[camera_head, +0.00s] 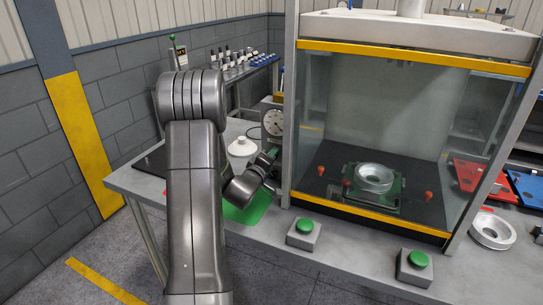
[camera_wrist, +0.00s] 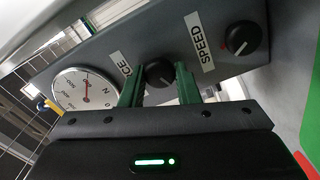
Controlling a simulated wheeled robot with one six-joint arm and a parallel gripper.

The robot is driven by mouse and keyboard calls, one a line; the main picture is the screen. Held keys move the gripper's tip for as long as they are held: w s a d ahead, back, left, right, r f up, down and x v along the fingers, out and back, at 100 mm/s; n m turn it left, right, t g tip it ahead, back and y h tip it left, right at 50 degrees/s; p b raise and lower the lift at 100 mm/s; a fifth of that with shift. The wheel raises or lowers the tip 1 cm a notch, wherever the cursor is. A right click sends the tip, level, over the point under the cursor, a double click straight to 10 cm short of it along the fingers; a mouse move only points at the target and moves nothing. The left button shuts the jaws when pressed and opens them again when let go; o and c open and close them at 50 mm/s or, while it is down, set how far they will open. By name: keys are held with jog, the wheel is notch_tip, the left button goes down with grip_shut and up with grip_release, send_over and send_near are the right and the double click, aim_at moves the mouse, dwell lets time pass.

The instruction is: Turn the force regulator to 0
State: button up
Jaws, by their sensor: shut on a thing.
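The force regulator is a round black knob (camera_wrist: 159,73) on a grey panel (camera_wrist: 130,45), beside a label partly hidden so that only "CE" shows. My gripper (camera_wrist: 160,88) is shut on this knob, with one green finger on each side of it. A white dial gauge (camera_wrist: 86,90) with a red needle sits left of the knob in the wrist view. In the head view my gripper (camera_head: 271,160) reaches the panel beside the press, below the gauge (camera_head: 273,122); the knob is hidden there.
A second black knob (camera_wrist: 242,39) labelled SPEED sits close to the right. In the head view, a glazed press holds a metal ring (camera_head: 374,178) on a green fixture. Two green push buttons (camera_head: 305,226) (camera_head: 418,259) stand on the front edge. A white lidded object (camera_head: 242,147) stands left of my gripper.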

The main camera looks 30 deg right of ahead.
jog(key=shift+n+p, duration=0.45)
jog(key=shift+n, duration=1.65)
jog(key=o, duration=0.9)
jog(key=shift+o, duration=0.2)
jog(key=shift+f, duration=0.1)
jog(key=b+v, duration=0.2)
jog(key=v, duration=1.1)
jog(key=shift+s+a, duration=0.2)
jog(key=shift+a, duration=0.2)
jog(key=shift+d, duration=0.1)
